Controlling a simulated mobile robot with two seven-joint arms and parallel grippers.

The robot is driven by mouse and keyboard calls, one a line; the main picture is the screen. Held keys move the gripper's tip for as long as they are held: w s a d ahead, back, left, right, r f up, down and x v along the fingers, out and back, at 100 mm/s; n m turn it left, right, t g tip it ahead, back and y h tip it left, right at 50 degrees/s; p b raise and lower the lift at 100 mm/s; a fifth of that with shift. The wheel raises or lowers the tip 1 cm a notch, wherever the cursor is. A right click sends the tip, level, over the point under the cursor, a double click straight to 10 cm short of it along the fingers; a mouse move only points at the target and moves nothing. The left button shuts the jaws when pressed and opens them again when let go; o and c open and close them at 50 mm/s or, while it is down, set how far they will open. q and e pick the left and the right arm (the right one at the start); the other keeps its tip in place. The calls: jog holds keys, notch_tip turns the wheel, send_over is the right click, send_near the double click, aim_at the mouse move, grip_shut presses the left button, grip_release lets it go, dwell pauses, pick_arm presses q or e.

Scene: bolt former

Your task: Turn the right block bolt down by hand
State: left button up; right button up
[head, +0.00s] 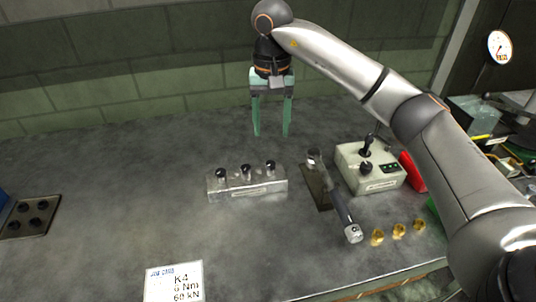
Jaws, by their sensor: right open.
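A silvery metal block (262,190) with a label sits on the grey bench near the middle. Three black-headed bolts stand in its top: a left one (221,174), a middle one (246,171) and the right block bolt (270,166). The right bolt stands upright; how deep it sits cannot be told. My right gripper (271,132) points down with its two green fingers apart and nothing between them. It shows above the right bolt in the picture, apart from it. My left gripper is not in view.
A job card (174,283) is in front; a dark holed plate (30,215) is left.

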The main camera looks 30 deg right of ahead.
aim_at(271, 163)
notch_tip(271, 163, down, 10)
jog(key=shift+w+r, duration=0.1)
jog(key=shift+r, duration=0.15)
jog(key=shift+c, duration=0.2)
grip_shut()
dwell(0.4)
